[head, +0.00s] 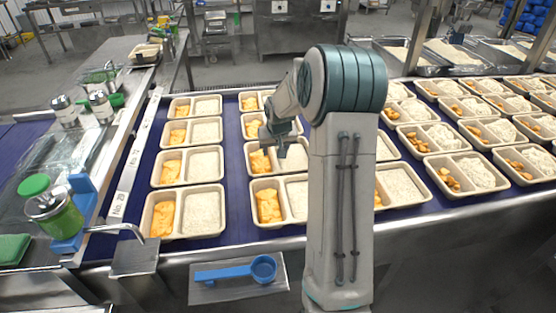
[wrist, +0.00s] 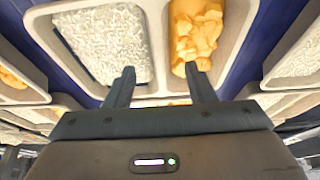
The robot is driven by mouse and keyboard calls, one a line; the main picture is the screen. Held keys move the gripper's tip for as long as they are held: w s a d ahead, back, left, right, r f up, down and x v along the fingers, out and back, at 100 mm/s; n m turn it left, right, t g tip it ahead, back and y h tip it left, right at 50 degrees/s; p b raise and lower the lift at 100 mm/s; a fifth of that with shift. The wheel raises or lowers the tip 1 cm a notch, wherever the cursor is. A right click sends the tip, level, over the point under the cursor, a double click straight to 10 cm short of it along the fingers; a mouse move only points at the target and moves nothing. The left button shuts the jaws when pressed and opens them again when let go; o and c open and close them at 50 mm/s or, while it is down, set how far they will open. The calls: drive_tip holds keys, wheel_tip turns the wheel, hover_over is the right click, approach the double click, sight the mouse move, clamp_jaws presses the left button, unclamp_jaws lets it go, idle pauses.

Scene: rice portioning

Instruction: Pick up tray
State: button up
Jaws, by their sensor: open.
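Pale two-compartment trays with white rice and orange-yellow chunks stand in rows on the blue belt. One tray (wrist: 150,88) fills the middle of the wrist view, rice at left and yellow food at right. My gripper (wrist: 162,82) is open and empty, its two dark fingers apart over that tray's near rim. In the head view my gripper (head: 273,143) hangs over the second column of trays, at a tray (head: 277,174) that my arm partly hides. I cannot tell whether the fingers touch the tray.
A left column of trays includes a front tray (head: 187,236). More trays fill the right side. A blue scoop (head: 235,272) lies on a front plate. A green-lidded jar (head: 52,215) stands on the left counter. Narrow belt strips (head: 235,150) separate the trays.

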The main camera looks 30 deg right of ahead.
sight(275, 156)
drive_tip(key=shift+p+x, duration=0.6)
drive_tip(key=shift+x, duration=2)
drive_tip(key=shift+s, duration=0.1)
clamp_jaws()
